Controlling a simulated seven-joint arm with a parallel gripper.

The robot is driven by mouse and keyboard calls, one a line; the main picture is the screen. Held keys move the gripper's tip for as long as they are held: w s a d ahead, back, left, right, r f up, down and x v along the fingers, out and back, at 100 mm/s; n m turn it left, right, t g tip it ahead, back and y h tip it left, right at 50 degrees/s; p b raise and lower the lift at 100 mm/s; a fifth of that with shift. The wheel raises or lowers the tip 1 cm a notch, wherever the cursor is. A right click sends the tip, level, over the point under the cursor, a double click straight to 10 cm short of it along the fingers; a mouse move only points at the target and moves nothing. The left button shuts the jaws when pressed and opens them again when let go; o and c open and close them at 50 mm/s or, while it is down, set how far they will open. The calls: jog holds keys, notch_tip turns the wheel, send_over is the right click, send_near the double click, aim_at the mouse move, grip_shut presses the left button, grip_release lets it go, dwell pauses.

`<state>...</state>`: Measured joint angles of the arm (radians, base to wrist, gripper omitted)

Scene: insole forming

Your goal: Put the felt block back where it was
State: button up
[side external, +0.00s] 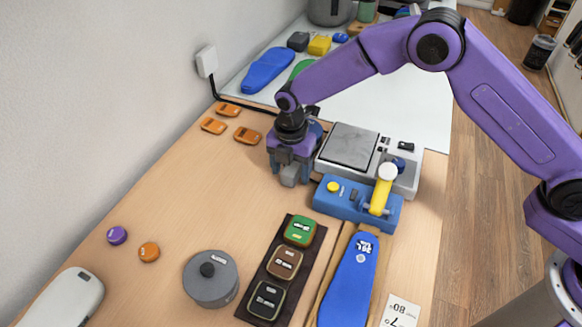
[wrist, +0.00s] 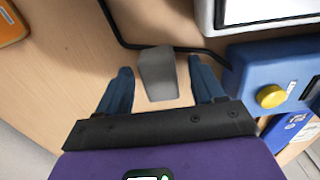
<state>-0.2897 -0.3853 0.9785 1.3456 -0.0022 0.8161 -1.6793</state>
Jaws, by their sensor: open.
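A grey block (wrist: 158,72), which looks like the felt block, stands on the wooden table between the fingers of my gripper (wrist: 161,82). The gripper is open, with a visible gap on each side of the block. In the side external view the block (side external: 289,176) shows below my gripper (side external: 290,164), left of the blue device, and is partly covered by the fingers. I cannot tell from the frames which spot the block came from.
A blue device with a yellow button and lever (side external: 333,187) and a grey-topped machine (side external: 350,147) stand close on the right. Orange pieces (side external: 247,135) lie to the left. A black cable (wrist: 135,45) runs behind the block.

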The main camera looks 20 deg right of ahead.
aim_at(291, 168)
notch_tip(291, 168, up, 12)
jog(key=shift+r, duration=0.15)
dwell(0.4)
jog(key=s+d+r+m, duration=0.35)
jog(key=s+d, duration=0.25)
jog(key=s, duration=0.2)
jog(key=s+d+r+m, duration=0.35)
jog(key=s+d, duration=0.25)
jog(key=s, duration=0.3)
jog(key=s+d+f+m, duration=0.2)
jog(key=s+d+m, duration=0.5)
jog(key=s+d, duration=0.9)
jog(key=shift+s, duration=0.15)
